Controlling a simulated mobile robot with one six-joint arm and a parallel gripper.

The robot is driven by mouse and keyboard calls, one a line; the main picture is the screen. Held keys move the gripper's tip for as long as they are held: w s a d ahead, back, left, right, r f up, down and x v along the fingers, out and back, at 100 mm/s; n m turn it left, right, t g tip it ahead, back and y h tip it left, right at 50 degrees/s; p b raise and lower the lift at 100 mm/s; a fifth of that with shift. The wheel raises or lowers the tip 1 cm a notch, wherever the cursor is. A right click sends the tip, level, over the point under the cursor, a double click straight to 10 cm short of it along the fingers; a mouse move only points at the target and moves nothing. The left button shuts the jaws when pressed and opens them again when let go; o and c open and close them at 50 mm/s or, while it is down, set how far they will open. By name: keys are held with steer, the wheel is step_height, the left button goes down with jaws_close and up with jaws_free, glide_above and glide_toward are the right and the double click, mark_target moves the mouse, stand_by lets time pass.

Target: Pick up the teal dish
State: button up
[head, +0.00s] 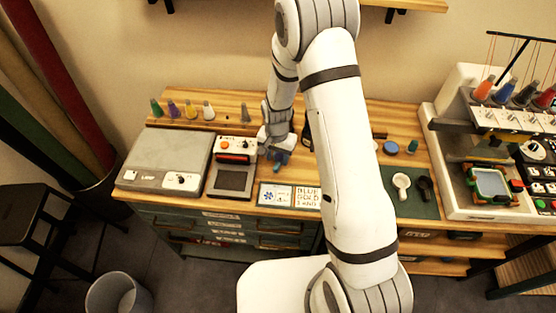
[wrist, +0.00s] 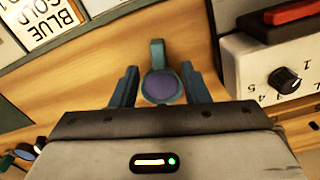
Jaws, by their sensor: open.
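The teal dish (wrist: 161,87) is a small round piece with a purple-blue face and a teal tab pointing up in the wrist view. It lies on the wooden table top. My gripper (wrist: 161,88) is open, with one dark teal finger on each side of the dish and a visible gap to both. In the head view my gripper (head: 279,157) is low over the table, right of the heat press, and small blue-teal parts show there. I cannot separate the dish from the fingers in that view.
The machine with a dial (wrist: 285,78) stands close on the right in the wrist view. Letter signs (head: 307,197) lie at the table's front edge.

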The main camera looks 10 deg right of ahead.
mark_target(278, 164)
steer(key=shift+d+f+p, duration=0.1)
steer(key=shift+f+p, duration=0.2)
steer(key=shift+f, duration=1.2)
steer(key=shift+c, duration=0.4)
jaws_close()
